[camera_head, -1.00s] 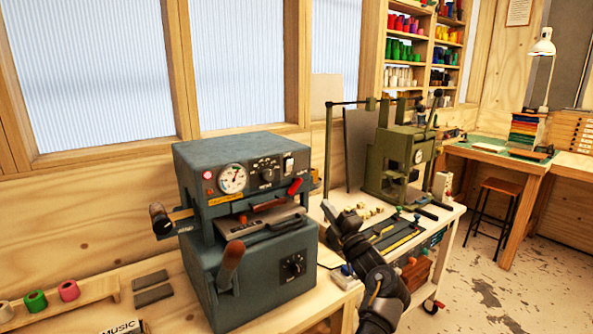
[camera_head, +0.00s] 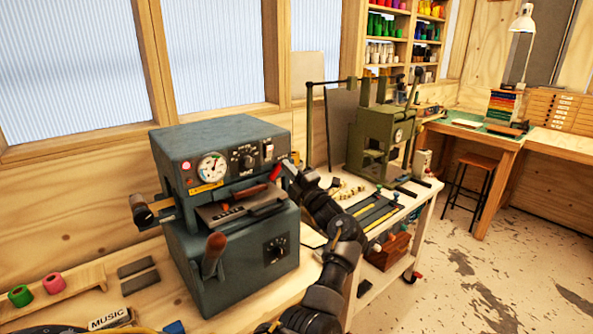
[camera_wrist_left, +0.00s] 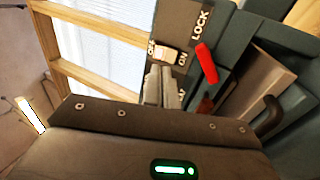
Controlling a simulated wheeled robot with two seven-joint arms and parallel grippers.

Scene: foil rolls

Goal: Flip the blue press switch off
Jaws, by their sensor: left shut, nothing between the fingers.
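The blue press (camera_head: 225,225) is a blue-grey machine on the bench, with a round gauge and a knob on its front panel. Its small pale switch (camera_head: 268,152) is at the panel's upper right. In the left wrist view the switch (camera_wrist_left: 165,54) sits between lettering, with ON beside it; which way it is pressed I cannot tell. My left gripper (camera_head: 289,168) is by the panel's right edge, just below and right of the switch. In the left wrist view its fingers (camera_wrist_left: 161,82) are shut and empty, with the tips close to the switch; contact is unclear. My right gripper is out of view.
A red lever (camera_wrist_left: 206,63) marked LOCK sits beside the switch. A wooden-handled lever (camera_head: 213,255) sticks out at the press's front. A green press (camera_head: 375,140) stands on a cart behind my arm. The floor to the right is open.

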